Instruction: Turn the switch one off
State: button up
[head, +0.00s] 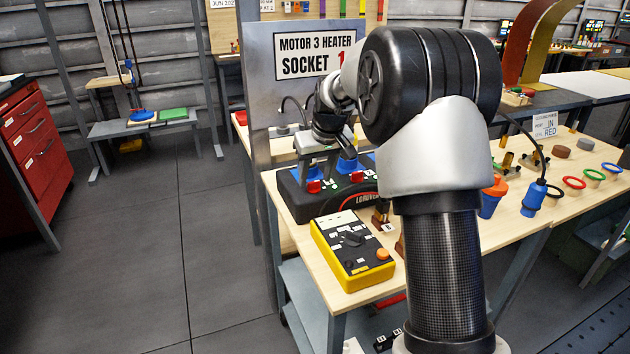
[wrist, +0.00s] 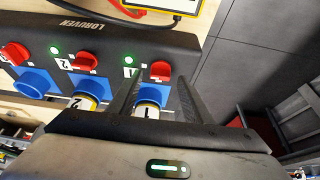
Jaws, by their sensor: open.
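A black power box (head: 290,200) marked LORUVEN stands on the wooden table; it also shows in the wrist view (wrist: 130,42). Switch one (wrist: 160,70) is a red knob beside a lit green light (wrist: 129,58) and above the plug labelled 1 (wrist: 147,112) in its blue socket. My gripper (wrist: 157,82) is open, its two dark fingers on either side of the plug, with the tips close to switch one. I cannot tell whether they touch the knob. In the head view my gripper (head: 318,168) is over the box's left end, partly hidden by my arm.
Red switches two (wrist: 85,61) and three (wrist: 15,53) sit along the box, with green lights lit. A yellow meter (head: 352,250) lies in front of the box. A sign panel (head: 290,40) stands behind. Cups and colored rings (head: 574,183) are at right.

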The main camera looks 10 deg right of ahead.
jog(key=shift+w+f, duration=0.25)
jog(key=shift+f, duration=0.3)
jog(key=c, duration=1.1)
jog(key=shift+o, duration=0.2)
